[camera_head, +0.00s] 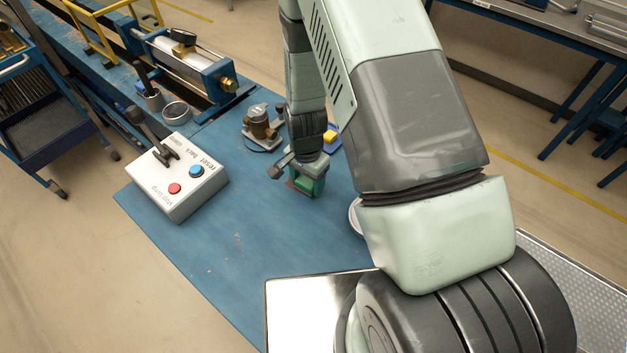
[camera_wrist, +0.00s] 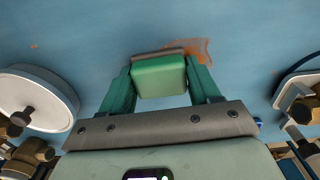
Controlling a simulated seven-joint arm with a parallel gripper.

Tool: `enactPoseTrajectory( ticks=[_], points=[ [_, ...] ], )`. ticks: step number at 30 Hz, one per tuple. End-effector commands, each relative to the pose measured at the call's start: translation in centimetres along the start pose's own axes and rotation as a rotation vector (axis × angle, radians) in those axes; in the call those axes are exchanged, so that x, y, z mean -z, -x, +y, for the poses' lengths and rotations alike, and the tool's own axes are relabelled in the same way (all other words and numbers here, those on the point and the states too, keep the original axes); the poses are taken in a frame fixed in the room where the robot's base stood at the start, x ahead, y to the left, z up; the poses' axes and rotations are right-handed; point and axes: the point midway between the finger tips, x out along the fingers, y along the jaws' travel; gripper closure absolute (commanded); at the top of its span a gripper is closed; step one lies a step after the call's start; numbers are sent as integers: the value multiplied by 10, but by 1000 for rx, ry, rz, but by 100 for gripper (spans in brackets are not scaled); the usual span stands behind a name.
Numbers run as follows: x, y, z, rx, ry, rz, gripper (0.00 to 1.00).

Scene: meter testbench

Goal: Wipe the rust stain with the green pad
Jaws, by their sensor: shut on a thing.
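My gripper (camera_head: 307,186) is low over the blue bench top, partly behind my own arm. In the wrist view its two green fingers (camera_wrist: 158,88) are shut on the green pad (camera_wrist: 160,78), a small block with a grey-brown far edge. The rust stain (camera_wrist: 198,46) is an orange-brown smear on the blue surface, just beyond and to the right of the pad. The pad covers part of it in this view. I cannot tell whether the pad touches the surface.
A control box (camera_head: 177,182) with red and blue buttons and a lever stands left on the blue bench (camera_head: 215,255). A brass meter (camera_head: 261,124) and a yellow-and-blue item (camera_head: 330,138) stand behind my gripper. A white round dish-like part (camera_wrist: 40,92) is left in the wrist view.

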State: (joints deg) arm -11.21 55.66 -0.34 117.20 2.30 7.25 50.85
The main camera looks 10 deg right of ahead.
Motion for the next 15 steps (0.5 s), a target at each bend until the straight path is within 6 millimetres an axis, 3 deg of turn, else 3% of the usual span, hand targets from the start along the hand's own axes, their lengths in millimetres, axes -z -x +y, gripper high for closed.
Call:
enactPoseTrajectory(
  ticks=[15],
  points=[
    [2, 0, -48, 2, 3, 1, 67]
  ],
)
